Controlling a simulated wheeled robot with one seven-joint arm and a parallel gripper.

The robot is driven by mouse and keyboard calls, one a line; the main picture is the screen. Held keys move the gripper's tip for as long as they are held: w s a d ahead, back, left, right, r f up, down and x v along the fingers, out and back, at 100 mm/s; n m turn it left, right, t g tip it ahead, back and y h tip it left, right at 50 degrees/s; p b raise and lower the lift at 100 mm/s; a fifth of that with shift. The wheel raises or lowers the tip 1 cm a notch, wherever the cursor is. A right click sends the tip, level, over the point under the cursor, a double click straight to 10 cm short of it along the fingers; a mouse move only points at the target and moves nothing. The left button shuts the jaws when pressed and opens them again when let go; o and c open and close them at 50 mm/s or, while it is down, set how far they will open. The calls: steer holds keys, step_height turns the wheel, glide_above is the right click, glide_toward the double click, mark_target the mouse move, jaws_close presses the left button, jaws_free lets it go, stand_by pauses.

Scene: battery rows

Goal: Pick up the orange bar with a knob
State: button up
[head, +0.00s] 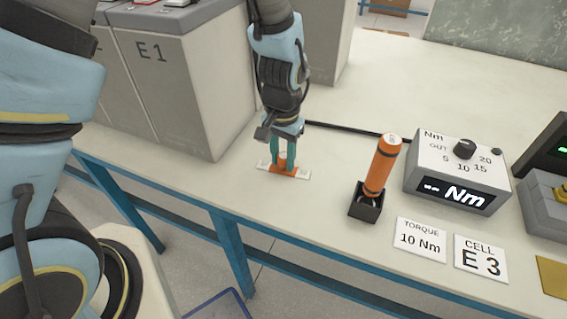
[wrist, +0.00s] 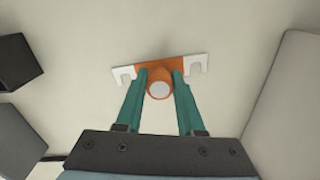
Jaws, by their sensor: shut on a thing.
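The orange bar with a knob (head: 289,170) lies on the pale bench top near its front edge, with white slotted ends sticking out to both sides. In the wrist view the bar (wrist: 191,66) shows its orange middle and a round knob with a pale top. My gripper (head: 284,158) points down over it, its green fingers on either side of the knob. In the wrist view my gripper (wrist: 160,86) is shut on the knob. I cannot tell any gap between bar and bench.
Grey battery cells, one marked E1 (head: 180,80), stand left and behind. To the right are an orange tool (head: 382,165) in a black holder (head: 365,203), a torque box (head: 457,172) and cards reading TORQUE 10 Nm (head: 420,240) and CELL E3 (head: 481,259). Bench behind is mostly clear.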

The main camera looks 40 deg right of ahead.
mark_target(283, 156)
jaws_close()
steer(key=shift+r, duration=0.1)
step_height(283, 156, up, 10)
steer(key=shift+f+b, duration=0.1)
steer(key=shift+b, duration=0.8)
